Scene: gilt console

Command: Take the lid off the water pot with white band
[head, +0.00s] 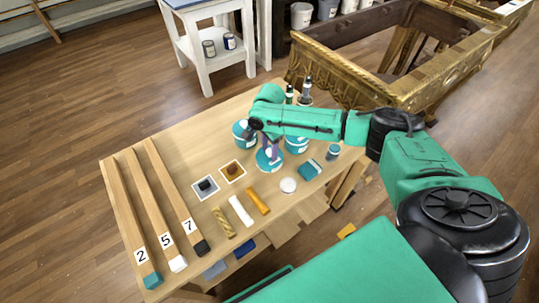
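Several teal pots stand close together near the middle of the work table (160,146). One pot (265,165) is in front, one (239,139) is behind it to the left, and one (297,149) is to the right. Light patches show on them, but I cannot tell for sure which has the white band. My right gripper (270,153) points down over the front pot, at its top. Its fingers are small and partly hidden, so whether they touch or grip a lid cannot be made out. My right arm covers parts of the pots. My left gripper is not in view.
Three wooden bars marked 2, 5 and 7 (178,190) lie at the left. Bottles (306,88) stand behind; the gilt console (430,90) is beyond.

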